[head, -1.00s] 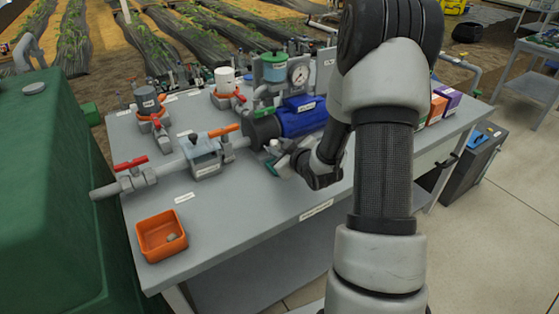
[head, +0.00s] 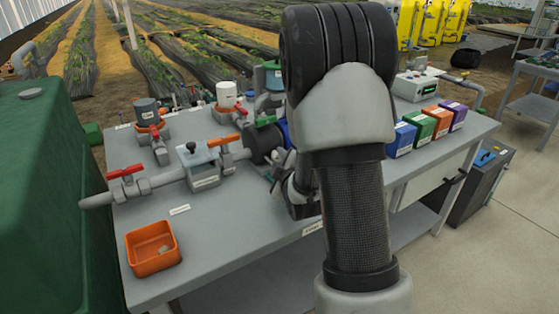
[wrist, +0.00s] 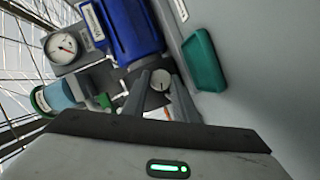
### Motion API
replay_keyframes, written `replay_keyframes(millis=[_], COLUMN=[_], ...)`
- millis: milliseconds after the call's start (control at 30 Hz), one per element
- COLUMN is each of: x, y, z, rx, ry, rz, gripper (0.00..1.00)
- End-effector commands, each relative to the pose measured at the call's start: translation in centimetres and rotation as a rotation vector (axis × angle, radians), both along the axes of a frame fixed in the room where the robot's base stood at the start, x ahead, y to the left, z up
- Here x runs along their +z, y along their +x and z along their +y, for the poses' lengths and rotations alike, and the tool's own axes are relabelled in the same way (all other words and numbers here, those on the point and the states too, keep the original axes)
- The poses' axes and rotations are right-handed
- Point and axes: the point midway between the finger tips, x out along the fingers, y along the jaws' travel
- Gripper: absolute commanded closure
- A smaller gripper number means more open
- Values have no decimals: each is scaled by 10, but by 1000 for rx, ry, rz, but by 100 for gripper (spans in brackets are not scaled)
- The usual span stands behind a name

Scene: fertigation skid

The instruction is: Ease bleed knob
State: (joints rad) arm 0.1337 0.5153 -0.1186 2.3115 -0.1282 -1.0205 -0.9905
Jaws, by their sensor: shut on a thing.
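The bleed knob (wrist: 161,80) is a small round grey knob with a dark line across its face, in the wrist view beside the blue pump (wrist: 132,30). My gripper (wrist: 157,86) has its two dark grey fingers on either side of the knob and is shut on it. In the head view my gripper (head: 277,172) is low beside the pump's dark end (head: 263,144). My own arm hides most of the pump there, and I cannot make out the knob.
A green piece (wrist: 205,60) lies close to the fingers in the wrist view, and a pressure gauge (wrist: 64,45) sits beyond the pump. An orange tray (head: 153,249) stands at the bench's front left. A red-handled valve (head: 127,172) and pipe run along the left.

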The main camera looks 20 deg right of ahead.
Motion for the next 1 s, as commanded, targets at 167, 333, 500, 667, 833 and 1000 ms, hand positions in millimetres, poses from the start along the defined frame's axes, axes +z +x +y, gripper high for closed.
replay_keyframes(millis=[167, 333, 500, 667, 833, 1000], x=[-1, -1, -1, -1, 0, 3], y=[-1, -1, 0, 0, 0, -11], z=[-1, 0, -1, 0, 0, 2], rx=[-2, -1, -1, -1, -1, 0], ry=[-9, -8, -8, -8, -8, -7], rz=[1, 0, 0, -1, -1, -2], gripper=[97, 97, 64, 55, 55, 55])
